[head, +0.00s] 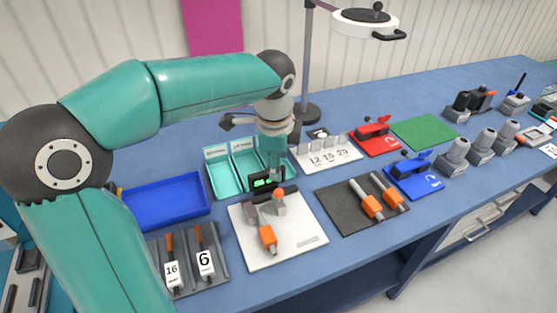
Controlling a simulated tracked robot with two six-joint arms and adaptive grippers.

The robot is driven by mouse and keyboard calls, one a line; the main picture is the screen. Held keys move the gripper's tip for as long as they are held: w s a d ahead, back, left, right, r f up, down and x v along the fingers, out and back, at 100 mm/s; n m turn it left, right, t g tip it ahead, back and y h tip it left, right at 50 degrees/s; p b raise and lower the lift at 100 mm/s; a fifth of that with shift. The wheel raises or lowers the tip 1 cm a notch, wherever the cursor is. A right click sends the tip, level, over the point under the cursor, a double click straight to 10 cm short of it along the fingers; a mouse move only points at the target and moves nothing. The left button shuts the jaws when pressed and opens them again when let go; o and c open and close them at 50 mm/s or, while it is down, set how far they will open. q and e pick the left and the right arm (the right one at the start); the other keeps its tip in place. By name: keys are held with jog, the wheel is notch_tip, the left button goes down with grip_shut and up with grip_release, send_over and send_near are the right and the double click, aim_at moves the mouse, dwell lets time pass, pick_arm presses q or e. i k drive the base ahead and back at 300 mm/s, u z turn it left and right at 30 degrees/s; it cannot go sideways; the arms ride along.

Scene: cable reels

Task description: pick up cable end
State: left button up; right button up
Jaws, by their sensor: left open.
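A cable end cannot be made out with certainty. An orange-handled piece (268,239) lies on a white board (300,243) in front of the wrist. Two more orange-and-grey pieces (371,205) (391,196) lie on a dark mat (340,215). My right gripper does not show.
A blue tray (165,199) and teal trays (222,174) stand behind the white board. A holder with tags 16 and 6 (204,263) is at the front left. A lamp pole (307,60) rises behind the wrist. Red (378,143) and blue (418,183) stations stand right.

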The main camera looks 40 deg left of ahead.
aim_at(269, 239)
jog(key=k, duration=1.5)
